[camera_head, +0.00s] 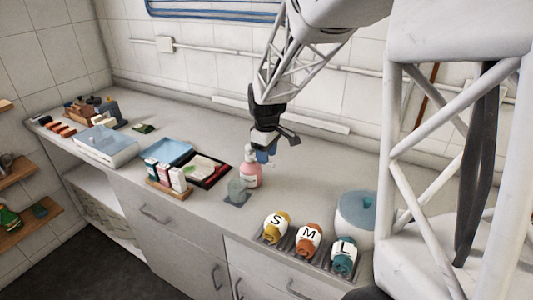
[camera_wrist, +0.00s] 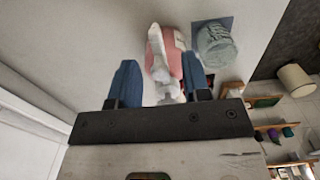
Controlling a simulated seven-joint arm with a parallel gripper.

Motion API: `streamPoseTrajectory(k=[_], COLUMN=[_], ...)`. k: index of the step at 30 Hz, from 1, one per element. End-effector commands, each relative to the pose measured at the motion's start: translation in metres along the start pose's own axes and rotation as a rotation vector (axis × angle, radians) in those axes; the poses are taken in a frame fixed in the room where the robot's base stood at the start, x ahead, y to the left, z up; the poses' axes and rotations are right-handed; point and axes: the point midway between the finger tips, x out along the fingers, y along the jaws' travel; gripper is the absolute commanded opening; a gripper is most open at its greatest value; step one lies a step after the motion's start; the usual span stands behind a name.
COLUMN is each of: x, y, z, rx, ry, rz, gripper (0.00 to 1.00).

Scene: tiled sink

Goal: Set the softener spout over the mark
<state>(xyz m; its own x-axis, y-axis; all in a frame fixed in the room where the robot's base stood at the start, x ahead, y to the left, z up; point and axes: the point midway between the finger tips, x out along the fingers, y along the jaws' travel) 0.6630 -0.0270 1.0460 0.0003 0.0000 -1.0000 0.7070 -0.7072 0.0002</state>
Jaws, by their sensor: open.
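The pink softener bottle (camera_head: 251,178) with a white pump head stands on the counter. In the wrist view its pink body (camera_wrist: 172,58) and white pump show between my fingers. My gripper (camera_head: 266,154) is open just above and beside the pump; its blue fingertips (camera_wrist: 160,78) lie either side of the pump in that view. I cannot tell whether they touch it. A pale grey-green cup (camera_head: 237,188) stands beside the bottle on a dark square mat (camera_head: 236,202). The cup (camera_wrist: 216,46) and mat (camera_wrist: 204,24) also show in the wrist view. I cannot make out a separate mark.
Lettered yellow (camera_head: 276,228), orange (camera_head: 308,240) and teal (camera_head: 343,255) containers sit on a rack at the front. A white pot (camera_head: 354,222) with a blue lid is at right. Small cartons (camera_head: 166,175) and a dark tray (camera_head: 214,181) are left of the bottle.

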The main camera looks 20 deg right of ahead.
Motion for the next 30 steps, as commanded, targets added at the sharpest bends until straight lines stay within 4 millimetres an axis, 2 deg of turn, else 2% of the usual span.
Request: streamPoseTrajectory(k=[3, 12, 23, 30], x=[-0.0001, -0.0002, -0.0004, -0.0005], y=[0.0, 0.0001, -0.0005, -0.0044], z=[0.0, 0.0, -0.0001, -0.0004], rx=[0.0, 0.0, 0.009, 0.073], ry=[0.0, 0.0, 0.0, 0.0], rz=[0.0, 0.0, 0.0, 0.0], gripper=[0.44, 0.0, 0.0, 0.0])
